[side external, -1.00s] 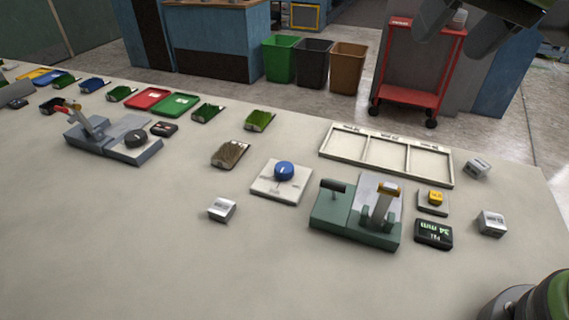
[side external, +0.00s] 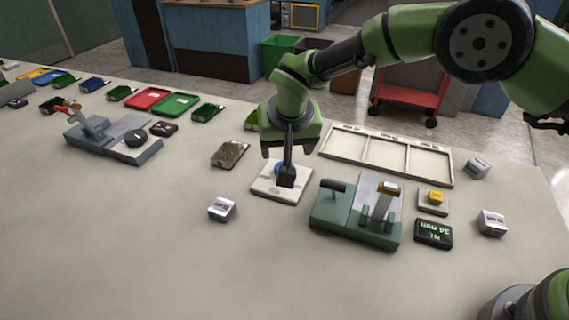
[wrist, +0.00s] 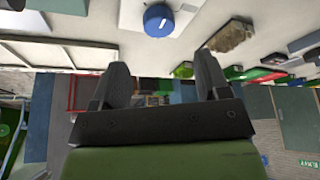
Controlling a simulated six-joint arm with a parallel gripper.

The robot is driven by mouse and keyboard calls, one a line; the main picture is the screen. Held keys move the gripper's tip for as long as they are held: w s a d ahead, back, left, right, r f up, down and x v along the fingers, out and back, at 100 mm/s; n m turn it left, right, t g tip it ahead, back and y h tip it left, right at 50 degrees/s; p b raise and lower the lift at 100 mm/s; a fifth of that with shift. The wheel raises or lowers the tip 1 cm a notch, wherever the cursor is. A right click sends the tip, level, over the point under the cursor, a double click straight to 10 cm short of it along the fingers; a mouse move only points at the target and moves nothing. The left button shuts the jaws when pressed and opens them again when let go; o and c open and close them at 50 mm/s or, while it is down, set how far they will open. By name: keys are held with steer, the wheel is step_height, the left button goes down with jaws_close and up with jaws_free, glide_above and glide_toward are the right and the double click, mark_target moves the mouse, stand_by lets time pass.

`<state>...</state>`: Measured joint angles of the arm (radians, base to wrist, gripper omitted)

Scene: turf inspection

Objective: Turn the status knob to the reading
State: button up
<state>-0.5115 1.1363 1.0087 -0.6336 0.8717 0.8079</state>
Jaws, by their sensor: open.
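The blue status knob (side external: 278,168) sits on a white square plate (side external: 268,193), mostly hidden behind my gripper in the side view. In the wrist view the knob (wrist: 158,20) shows a white pointer line at the top, beyond my fingers. My gripper (side external: 288,152) is over the plate, fingers apart with nothing between them. The wrist view also shows my gripper (wrist: 160,65) open, apart from the knob in the picture. A dark display (side external: 433,234) shows upside-down green text that looks like "34 mm".
A green lever fixture (side external: 355,230) stands right of the plate, beside a yellow button (side external: 435,197). An empty three-part white tray (side external: 385,155) lies behind. A turf sample tray (side external: 230,153) and a small grey block (side external: 222,209) lie to the left. The front bench is clear.

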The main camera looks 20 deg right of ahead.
steer(key=x, duration=0.8)
steer(key=shift+d+f, duration=0.1)
steer(key=shift+c, duration=0.2)
steer(key=c, duration=0.9)
